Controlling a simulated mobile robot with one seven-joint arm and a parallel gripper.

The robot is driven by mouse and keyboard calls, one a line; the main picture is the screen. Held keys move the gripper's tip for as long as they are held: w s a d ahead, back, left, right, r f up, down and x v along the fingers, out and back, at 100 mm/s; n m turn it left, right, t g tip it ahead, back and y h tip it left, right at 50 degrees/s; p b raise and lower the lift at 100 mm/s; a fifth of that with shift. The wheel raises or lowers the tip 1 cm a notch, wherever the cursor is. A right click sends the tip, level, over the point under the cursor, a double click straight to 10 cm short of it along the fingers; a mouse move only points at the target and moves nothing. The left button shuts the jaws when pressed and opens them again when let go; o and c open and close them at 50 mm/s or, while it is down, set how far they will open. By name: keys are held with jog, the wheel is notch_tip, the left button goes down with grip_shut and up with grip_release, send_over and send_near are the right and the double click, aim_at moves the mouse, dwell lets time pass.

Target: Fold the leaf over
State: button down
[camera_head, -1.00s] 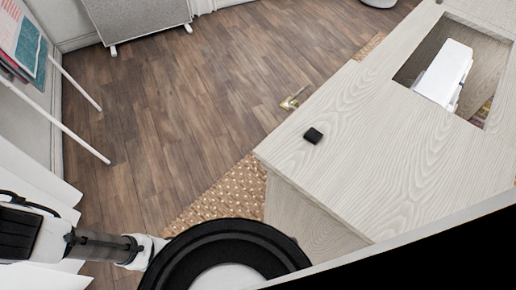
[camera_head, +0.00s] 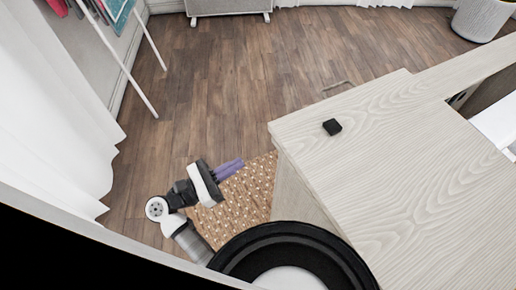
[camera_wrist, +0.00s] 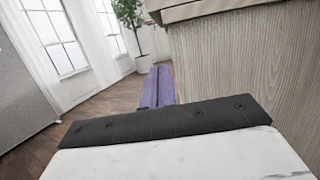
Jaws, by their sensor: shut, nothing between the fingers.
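The sewing cabinet has a pale wood-grain top (camera_head: 385,165) filling the right of the head view. I cannot tell which panel of it is the leaf, and no hinge line is clear. My gripper (camera_head: 241,164) has purple fingers and is shut and empty. It is left of the cabinet's near left corner, apart from it, over the woven rug. In the wrist view the purple fingers (camera_wrist: 158,85) point away from me, just left of the cabinet's wood side panel (camera_wrist: 215,65). The top's edge (camera_wrist: 205,10) overhangs above them.
A small black block (camera_head: 332,127) lies on the cabinet top near its left edge. A white machine part (camera_head: 497,122) shows in the opening at right. A drying rack (camera_head: 150,38), curtain (camera_head: 50,110) and plant (camera_wrist: 130,15) stand around. The wood floor (camera_head: 225,85) left of the cabinet is open.

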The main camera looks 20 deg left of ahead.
jog(key=w+d+r+p, duration=0.4)
jog(key=w+d+r, duration=0.2)
jog(key=shift+w+d+r, duration=0.15)
jog(key=shift+w+r, duration=0.1)
jog(key=shift+r, duration=0.05)
dwell(0.3)
